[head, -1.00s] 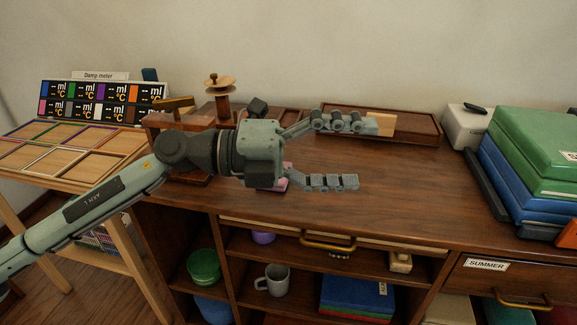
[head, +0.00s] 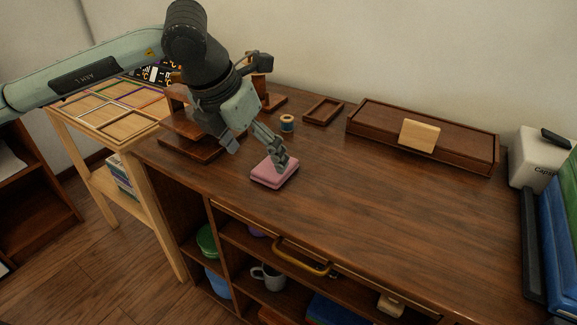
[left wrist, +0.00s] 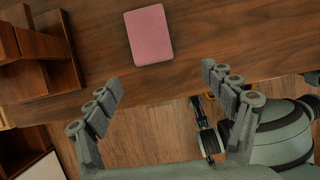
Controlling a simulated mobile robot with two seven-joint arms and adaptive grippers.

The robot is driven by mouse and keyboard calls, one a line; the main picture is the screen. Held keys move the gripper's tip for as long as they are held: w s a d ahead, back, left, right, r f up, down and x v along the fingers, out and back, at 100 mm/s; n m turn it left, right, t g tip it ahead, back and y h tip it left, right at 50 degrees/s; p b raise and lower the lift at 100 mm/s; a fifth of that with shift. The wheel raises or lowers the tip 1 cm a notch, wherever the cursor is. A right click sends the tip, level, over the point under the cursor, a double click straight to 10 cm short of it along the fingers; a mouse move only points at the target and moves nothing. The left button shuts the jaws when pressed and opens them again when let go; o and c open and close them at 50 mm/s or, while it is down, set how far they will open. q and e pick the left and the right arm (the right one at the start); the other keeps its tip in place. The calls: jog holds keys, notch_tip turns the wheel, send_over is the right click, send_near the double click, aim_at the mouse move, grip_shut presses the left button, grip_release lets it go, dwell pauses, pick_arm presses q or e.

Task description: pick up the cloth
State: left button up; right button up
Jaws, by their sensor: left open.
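The cloth (head: 274,173) is a pink, flat, folded pad lying on the brown desktop, left of the middle in the head view. My left gripper (head: 256,152) points down over the desk beside it, one finger overlapping the cloth's far edge in the picture. In the left wrist view the cloth (left wrist: 148,35) lies beyond the fingertips, with bare wood around it. My left gripper (left wrist: 164,88) is open and empty there, its two fingers wide apart. I cannot tell its exact height over the desk. My right gripper is not in view.
A wooden stand (head: 190,140) is close left of the gripper. A thread spool (head: 287,123), a small tray (head: 323,110) and a long wooden box (head: 455,142) with a pale block (head: 419,136) stand behind. The desktop (head: 370,210) right of the cloth is clear.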

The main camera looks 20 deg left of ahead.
aim_at(265, 174)
pick_arm(q)
jog(key=shift+w+a+f, duration=0.25)
jog(key=shift+a+f, duration=0.05)
jog(key=shift+f, duration=0.05)
jog(key=x, duration=0.3)
jog(key=p+x, duration=0.1)
jog(key=x, duration=0.2)
jog(key=shift+w+a+f, duration=0.15)
jog(key=shift+w+f, duration=0.2)
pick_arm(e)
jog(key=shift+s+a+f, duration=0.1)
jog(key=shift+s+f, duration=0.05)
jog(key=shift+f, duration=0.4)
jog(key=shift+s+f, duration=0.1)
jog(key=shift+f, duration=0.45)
pick_arm(q)
jog(key=shift+c, duration=0.6)
jog(key=c, duration=1.1)
